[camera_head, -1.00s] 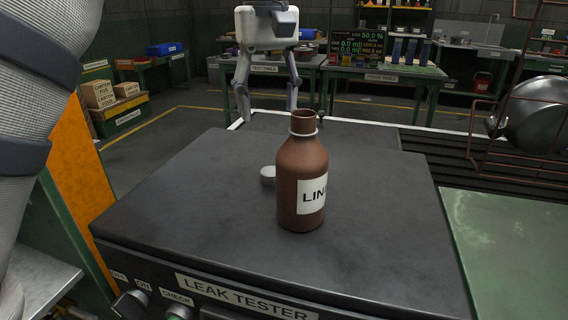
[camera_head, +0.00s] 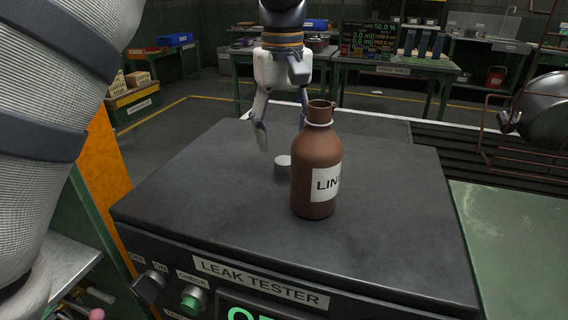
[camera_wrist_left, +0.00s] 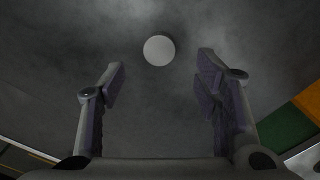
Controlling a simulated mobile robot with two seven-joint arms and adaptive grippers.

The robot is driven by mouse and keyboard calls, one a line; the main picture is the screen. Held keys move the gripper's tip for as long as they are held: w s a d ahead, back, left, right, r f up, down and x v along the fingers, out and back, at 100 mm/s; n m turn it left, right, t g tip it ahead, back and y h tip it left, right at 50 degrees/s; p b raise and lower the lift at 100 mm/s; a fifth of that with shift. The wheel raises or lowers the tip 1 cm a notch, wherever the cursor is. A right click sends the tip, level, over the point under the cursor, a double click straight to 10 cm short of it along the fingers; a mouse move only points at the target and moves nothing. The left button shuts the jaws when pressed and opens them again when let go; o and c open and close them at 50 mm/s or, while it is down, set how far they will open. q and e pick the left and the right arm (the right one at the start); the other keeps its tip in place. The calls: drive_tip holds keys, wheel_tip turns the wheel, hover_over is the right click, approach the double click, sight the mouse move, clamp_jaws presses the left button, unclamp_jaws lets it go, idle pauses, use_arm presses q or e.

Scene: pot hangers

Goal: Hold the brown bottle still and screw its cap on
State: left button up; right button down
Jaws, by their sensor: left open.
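The brown bottle (camera_head: 314,172) stands upright on the dark top of the leak tester, with an open, bare neck and a white label. The pale grey cap (camera_head: 282,166) lies on the same top, just left of and behind the bottle. My left gripper (camera_head: 284,136) is open and empty, pointing down above and behind the cap. In the left wrist view the cap (camera_wrist_left: 159,50) shows beyond the two spread fingers, roughly centred between them, with nothing in the grip. The bottle is outside the left wrist view. My right gripper is not seen.
The leak tester top (camera_head: 215,195) is clear apart from the bottle and cap. A green panel (camera_head: 510,245) lies to its right. A round metal vessel in a brown wire frame (camera_head: 540,110) is at the far right. Work tables (camera_head: 395,72) stand behind.

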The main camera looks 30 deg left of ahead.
sight(284, 160)
use_arm(q)
drive_tip(key=f, duration=0.5)
drive_tip(key=shift+s+d, duration=0.15)
drive_tip(key=shift+d, duration=0.1)
drive_tip(key=c, duration=0.8)
drive_tip(key=shift+c, duration=0.2)
drive_tip(key=shift+r, duration=0.5)
drive_tip(key=s+a+r, duration=0.7)
drive_tip(key=s+r, duration=0.5)
drive_tip(key=shift+a, duration=0.15)
